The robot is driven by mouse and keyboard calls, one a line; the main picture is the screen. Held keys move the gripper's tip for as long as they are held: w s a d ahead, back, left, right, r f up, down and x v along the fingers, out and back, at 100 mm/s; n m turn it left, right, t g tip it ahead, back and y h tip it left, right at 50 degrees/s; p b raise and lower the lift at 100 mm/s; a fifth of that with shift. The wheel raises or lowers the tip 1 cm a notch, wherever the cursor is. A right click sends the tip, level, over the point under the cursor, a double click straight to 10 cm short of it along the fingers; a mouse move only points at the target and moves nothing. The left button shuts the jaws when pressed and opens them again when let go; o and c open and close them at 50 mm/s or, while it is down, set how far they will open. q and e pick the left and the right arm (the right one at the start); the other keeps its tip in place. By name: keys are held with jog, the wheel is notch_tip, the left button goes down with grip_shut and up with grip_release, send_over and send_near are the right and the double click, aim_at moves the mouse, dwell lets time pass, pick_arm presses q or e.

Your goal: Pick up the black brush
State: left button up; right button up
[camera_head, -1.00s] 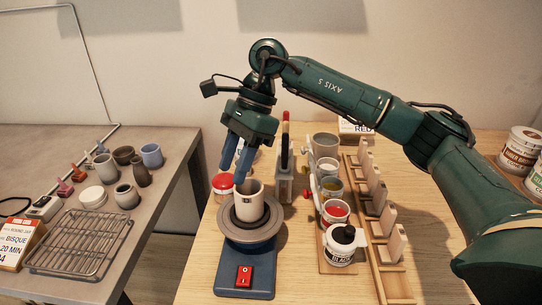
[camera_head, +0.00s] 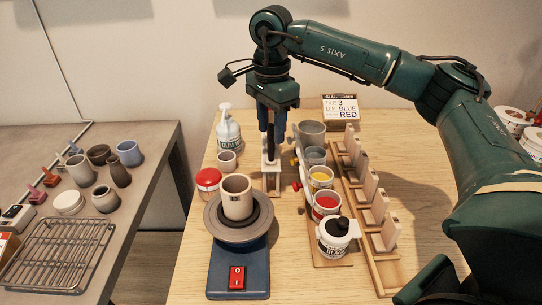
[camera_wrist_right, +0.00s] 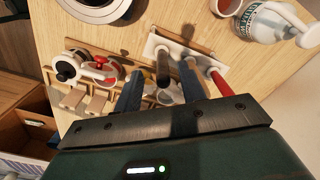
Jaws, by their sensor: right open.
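The black brush (camera_head: 271,146) stands upright in a small rack (camera_head: 271,184) behind the pottery wheel. My right gripper (camera_head: 272,128) points down over the rack, its two blue fingers on either side of the brush's dark handle. The right wrist view shows the dark handle (camera_wrist_right: 163,66) between the open fingers (camera_wrist_right: 157,88), with the pale rack (camera_wrist_right: 180,47) beyond. I cannot tell whether either finger touches it. A red-handled tool (camera_wrist_right: 220,82) and a pale-handled one stand beside it in the rack. My left gripper is not in view.
The wheel (camera_head: 238,222) with a grey cup (camera_head: 237,198) is in front of the rack. A red-lidded jar (camera_head: 208,181) and a white pump bottle (camera_head: 228,130) stand left. Glaze cups and a wooden tile rack (camera_head: 375,225) stand right.

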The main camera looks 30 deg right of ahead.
aim_at(270, 160)
jog(key=f, duration=0.4)
jog(key=shift+w+f+p, duration=0.2)
jog(key=shift+f+p, duration=0.2)
jog(key=shift+c, duration=0.6)
grip_shut()
